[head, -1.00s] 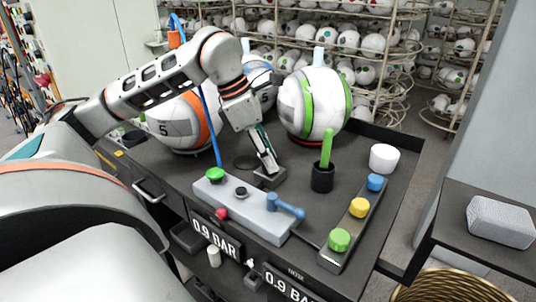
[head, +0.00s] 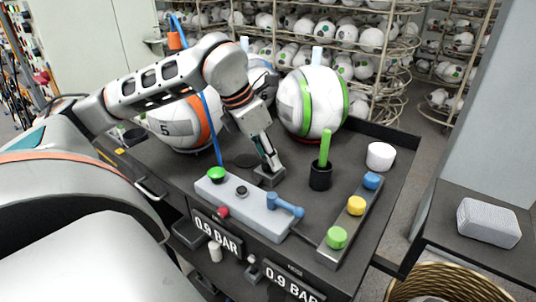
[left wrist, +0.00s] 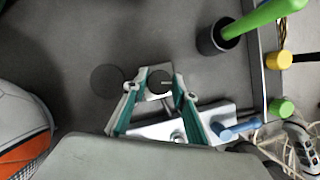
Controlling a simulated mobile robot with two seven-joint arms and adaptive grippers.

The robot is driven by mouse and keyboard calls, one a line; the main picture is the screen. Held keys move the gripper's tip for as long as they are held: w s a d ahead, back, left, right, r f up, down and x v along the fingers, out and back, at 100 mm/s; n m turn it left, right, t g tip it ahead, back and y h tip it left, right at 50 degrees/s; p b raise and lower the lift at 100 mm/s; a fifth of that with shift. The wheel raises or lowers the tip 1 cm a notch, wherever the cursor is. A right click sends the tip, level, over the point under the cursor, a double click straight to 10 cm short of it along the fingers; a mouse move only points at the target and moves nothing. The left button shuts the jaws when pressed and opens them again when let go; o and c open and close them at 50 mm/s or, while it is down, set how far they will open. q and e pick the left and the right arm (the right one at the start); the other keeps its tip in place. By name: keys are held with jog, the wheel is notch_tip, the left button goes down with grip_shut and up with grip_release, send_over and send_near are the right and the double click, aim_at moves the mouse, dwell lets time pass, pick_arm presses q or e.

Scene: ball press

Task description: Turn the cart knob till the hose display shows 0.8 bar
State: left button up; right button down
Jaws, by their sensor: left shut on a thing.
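My left gripper (head: 270,172) reaches down to the cart top and is shut on the dark round cart knob (left wrist: 159,82). In the left wrist view the knob, with a pale pointer line, sits between the fingertips (left wrist: 158,92). In the head view the fingers mostly hide the knob. Two displays on the cart's front both read 0.9 BAR: a left one (head: 217,236) and a right one (head: 292,284). The right one has a small label above it that looks like HOSE, and its lower edge is partly cut off. My right gripper is not in view.
A grey block (head: 248,204) with a blue handle (head: 285,205) lies in front of the gripper. A black cup (head: 320,176) with a green stick stands to the right, near a button strip (head: 345,228). Balls (head: 310,102) stand behind. A flat dark disc (left wrist: 107,78) lies beside the knob.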

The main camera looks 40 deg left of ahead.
pick_arm(q)
jog(key=o, duration=1.1)
jog(key=shift+r, duration=0.1)
jog(key=v, duration=1.1)
jog(key=shift+s+r, duration=0.15)
jog(key=shift+r, duration=0.25)
